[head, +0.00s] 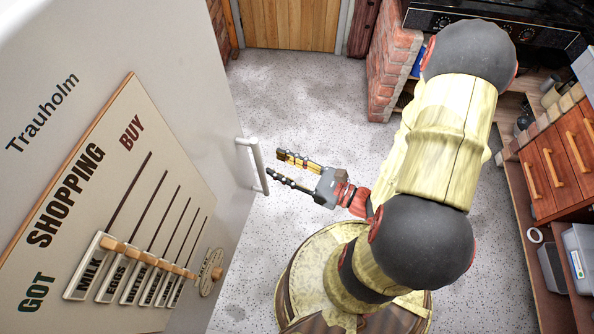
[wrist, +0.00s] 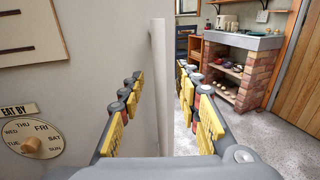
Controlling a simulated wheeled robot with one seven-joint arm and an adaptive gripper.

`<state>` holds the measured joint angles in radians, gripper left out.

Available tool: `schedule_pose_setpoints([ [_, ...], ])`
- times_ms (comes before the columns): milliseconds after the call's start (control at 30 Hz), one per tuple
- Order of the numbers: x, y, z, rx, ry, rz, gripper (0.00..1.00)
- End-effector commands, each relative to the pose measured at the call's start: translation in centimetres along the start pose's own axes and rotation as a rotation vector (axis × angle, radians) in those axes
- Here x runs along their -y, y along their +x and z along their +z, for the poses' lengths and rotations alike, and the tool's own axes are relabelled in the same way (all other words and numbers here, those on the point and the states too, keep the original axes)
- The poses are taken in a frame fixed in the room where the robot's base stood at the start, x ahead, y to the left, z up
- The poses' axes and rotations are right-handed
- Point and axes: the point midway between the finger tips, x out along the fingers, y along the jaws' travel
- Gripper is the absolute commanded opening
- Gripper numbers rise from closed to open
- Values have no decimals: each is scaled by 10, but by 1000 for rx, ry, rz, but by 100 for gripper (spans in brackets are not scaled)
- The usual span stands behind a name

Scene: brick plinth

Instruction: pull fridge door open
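The fridge door (head: 215,110) is a large pale panel on the left in the head view and looks shut. Its white vertical bar handle (head: 256,165) stands out near the door's right edge. My gripper (head: 272,163) is open and empty, with its fingertips just right of the handle. In the wrist view the handle (wrist: 157,75) shows upright between the two spread fingers (wrist: 160,85), ahead of them. I see no contact, and the exact gap is hard to judge. The handle's lower end is hidden behind my gripper in the wrist view.
A wooden shopping board (head: 130,190) with sliders is on the door. A brick pillar (head: 392,65) stands at the back, and wooden drawers (head: 555,160) are at the right. A brick plinth with shelves (wrist: 245,70) shows in the wrist view. The speckled floor (head: 300,100) beside the door is clear.

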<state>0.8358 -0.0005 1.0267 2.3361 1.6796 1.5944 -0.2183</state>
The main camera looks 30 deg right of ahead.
Motion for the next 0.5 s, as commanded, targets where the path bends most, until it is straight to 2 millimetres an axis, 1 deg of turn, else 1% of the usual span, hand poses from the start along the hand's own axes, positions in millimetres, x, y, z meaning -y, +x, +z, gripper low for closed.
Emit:
schedule_pose_setpoints([
  [200,1,-19,0,1,-1,-6,33],
  [500,1,-40,0,1,-1,-3,33],
])
